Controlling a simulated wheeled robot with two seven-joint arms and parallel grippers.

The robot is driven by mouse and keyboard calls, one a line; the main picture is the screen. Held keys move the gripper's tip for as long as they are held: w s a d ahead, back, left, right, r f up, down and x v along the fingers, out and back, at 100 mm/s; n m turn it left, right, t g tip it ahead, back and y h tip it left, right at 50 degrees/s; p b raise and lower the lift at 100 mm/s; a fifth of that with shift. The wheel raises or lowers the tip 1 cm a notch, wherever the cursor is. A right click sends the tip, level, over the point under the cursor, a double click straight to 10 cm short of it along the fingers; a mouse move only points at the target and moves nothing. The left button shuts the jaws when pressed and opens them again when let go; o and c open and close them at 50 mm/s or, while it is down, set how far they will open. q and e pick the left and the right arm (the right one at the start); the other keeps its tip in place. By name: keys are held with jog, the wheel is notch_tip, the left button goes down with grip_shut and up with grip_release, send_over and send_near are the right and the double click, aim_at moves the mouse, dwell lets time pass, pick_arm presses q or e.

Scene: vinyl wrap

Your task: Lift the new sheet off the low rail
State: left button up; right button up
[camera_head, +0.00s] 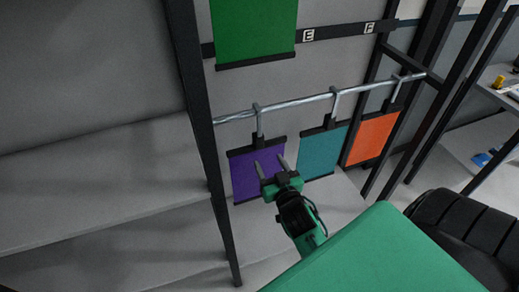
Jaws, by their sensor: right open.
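Three sheets hang by hooks from the low metal rail (290,103): a purple sheet (243,178) at the left, a teal sheet (322,152) in the middle and an orange sheet (372,137) at the right. Each has a dark bar along its top. My right gripper (270,165) is open and empty, with its fingers in front of the purple sheet's right part. I cannot tell the gap between them. Which sheet is the new one does not show. My left gripper is not in view.
A green sheet (254,30) hangs higher up, by a dark strip with labels E (308,35) and F (369,28). Dark posts (200,120) frame the rail. Empty grey shelves (100,185) are at the left. A shelf with small items (499,82) stands at the right.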

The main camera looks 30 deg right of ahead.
aim_at(255, 132)
jog(key=p+x, duration=0.4)
jog(key=x, duration=0.8)
jog(key=shift+w, duration=0.1)
jog(key=shift+w+d, duration=0.15)
jog(key=shift+w, duration=0.3)
jog(key=c, duration=1.2)
notch_tip(255, 132, up, 2)
jog(key=shift+r+p, duration=0.1)
jog(key=shift+p, duration=0.95)
